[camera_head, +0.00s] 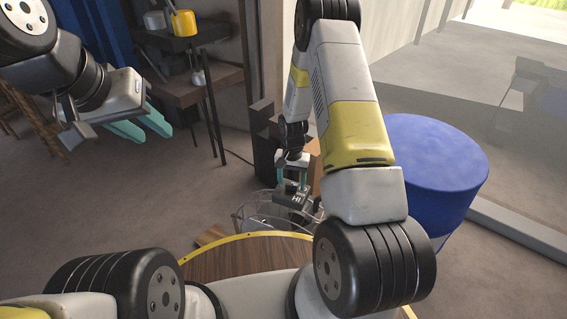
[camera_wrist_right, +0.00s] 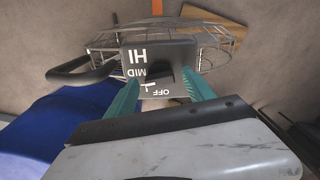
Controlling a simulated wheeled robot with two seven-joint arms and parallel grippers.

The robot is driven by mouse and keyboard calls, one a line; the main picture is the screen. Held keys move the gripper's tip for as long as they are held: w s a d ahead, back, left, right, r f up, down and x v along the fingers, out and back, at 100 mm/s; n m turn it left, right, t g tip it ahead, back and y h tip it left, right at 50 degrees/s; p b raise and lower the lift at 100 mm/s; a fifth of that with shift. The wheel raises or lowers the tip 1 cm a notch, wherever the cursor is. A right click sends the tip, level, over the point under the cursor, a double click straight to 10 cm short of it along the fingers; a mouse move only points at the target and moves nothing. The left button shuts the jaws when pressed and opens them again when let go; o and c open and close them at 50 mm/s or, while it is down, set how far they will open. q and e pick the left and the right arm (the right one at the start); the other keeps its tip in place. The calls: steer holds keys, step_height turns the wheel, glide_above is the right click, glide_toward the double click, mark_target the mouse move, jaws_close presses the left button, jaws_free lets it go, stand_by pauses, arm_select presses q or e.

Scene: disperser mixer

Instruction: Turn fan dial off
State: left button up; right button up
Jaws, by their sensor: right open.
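The fan's dark grey control box (camera_wrist_right: 160,55) carries the white words HI, MID and OFF in the right wrist view. A small white mark (camera_wrist_right: 148,86), possibly the dial's pointer, shows near OFF; the dial's exact setting is unclear. The box also shows in the head view (camera_head: 297,198), on the wire fan cage (camera_head: 255,215). My right gripper (camera_wrist_right: 163,80) is open, its teal fingers on either side of the OFF end of the box. Contact with the dial cannot be told. My left gripper (camera_head: 152,134) is open and empty at the upper left, far from the fan.
A blue drum (camera_head: 435,155) stands to the right of my right arm. A round wooden top with a yellow rim (camera_head: 245,237) is in front of the fan. A table (camera_head: 190,92) with a yellow item (camera_head: 184,23) stands at the back.

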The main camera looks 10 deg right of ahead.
steer(key=shift+c, duration=0.4)
jaws_close()
steer(key=shift+n, duration=0.4)
steer(key=n, duration=0.2)
steer(key=shift+n, duration=0.4)
steer(key=n, duration=0.4)
steer(key=shift+n, duration=0.3)
steer(key=n, duration=0.3)
steer(key=shift+n, duration=2.3)
